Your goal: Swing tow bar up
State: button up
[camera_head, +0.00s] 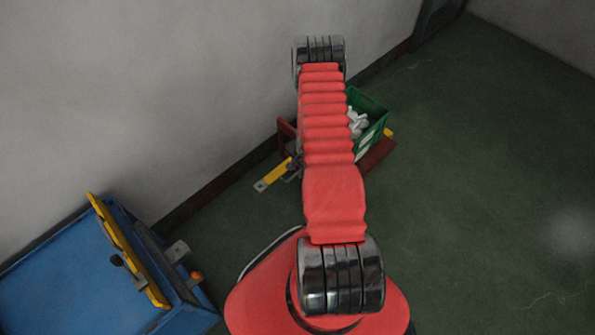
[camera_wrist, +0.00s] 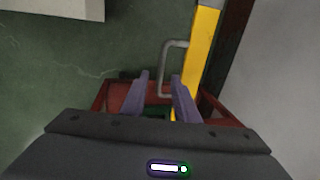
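A yellow bar with a grey U-shaped handle, which looks like the tow bar (camera_wrist: 203,45), stands at the right of the wrist view. The handle (camera_wrist: 164,65) reaches left from it. My gripper (camera_wrist: 160,76) is open, its two purple fingers apart. The handle's long side appears between the fingertips; I cannot tell whether it touches either finger. In the head view, a yellow bar end with a grey holed tip (camera_head: 272,176) shows left of my red arm, low beside the red cart (camera_head: 377,156). My gripper is hidden there behind my arm.
A green crate (camera_head: 374,107) with white items sits on the red cart. A blue cart (camera_head: 60,285) with an upright-looking yellow bar (camera_head: 128,250) stands at lower left. The grey wall (camera_head: 150,90) is close on the left. Green floor (camera_head: 470,190) is clear on the right.

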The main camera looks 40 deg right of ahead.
jog(key=shift+w+f, duration=0.25)
jog(key=shift+f, duration=0.8)
grip_shut()
jog(key=shift+d, duration=0.1)
